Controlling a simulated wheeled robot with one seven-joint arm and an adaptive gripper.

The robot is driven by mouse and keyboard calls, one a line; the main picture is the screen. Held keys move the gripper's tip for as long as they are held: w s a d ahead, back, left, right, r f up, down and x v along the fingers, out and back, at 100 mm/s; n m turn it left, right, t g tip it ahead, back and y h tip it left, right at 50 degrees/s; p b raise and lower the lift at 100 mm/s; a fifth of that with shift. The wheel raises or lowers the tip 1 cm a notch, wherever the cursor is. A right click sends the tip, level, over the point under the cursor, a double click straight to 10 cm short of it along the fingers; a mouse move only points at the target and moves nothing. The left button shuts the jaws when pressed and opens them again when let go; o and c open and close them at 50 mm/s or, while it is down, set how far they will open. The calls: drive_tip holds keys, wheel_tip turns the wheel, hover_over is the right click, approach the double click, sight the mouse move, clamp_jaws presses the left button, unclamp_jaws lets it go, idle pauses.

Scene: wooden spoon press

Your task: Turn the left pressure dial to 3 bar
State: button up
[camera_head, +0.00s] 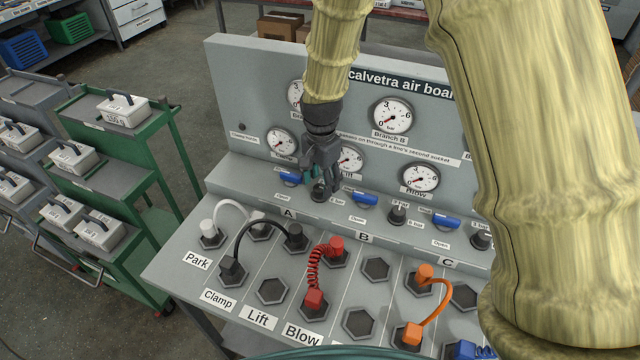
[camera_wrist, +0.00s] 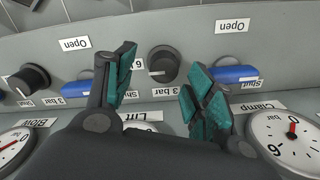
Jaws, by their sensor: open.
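The left pressure dial (camera_wrist: 163,65) is a round black knob on the sloped ledge of the grey air board. In the wrist view its pale mark points to picture left, toward the partly hidden 6 label. Its 3 bar label (camera_wrist: 170,92) is just below it in that view. My gripper (camera_wrist: 160,70) is open, with its teal-padded fingers on either side of the dial and gaps still showing. In the head view my gripper (camera_head: 322,181) is over the left dial and largely hides it. Whether the fingers touch it cannot be told.
Blue valve handles (camera_head: 365,198) flank the dial. The middle dial (camera_head: 398,213) and right dial (camera_head: 481,238) are farther right. Gauges (camera_head: 281,143) stand behind. Hoses, including a red coiled one (camera_head: 316,265), plug into the panel in front. A green cart (camera_head: 120,165) stands left.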

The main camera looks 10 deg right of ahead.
sight(319, 186)
drive_tip(key=w+f, duration=0.2)
drive_tip(key=shift+a+f, duration=0.1)
drive_tip(key=shift+f, duration=0.3)
drive_tip(key=shift+s, duration=0.35)
drive_tip(key=shift+s+r, duration=0.3)
drive_tip(key=shift+s, duration=0.25)
drive_tip(key=shift+s+r, duration=0.25)
drive_tip(key=shift+s, duration=0.25)
drive_tip(key=shift+w+f, duration=0.7)
drive_tip(key=shift+w, duration=0.2)
drive_tip(key=c, duration=0.5)
drive_tip(key=shift+w, duration=0.1)
drive_tip(key=c, duration=0.3)
drive_tip(key=shift+s+r, duration=0.3)
drive_tip(key=shift+c, duration=1.1)
drive_tip(key=shift+w, duration=0.1)
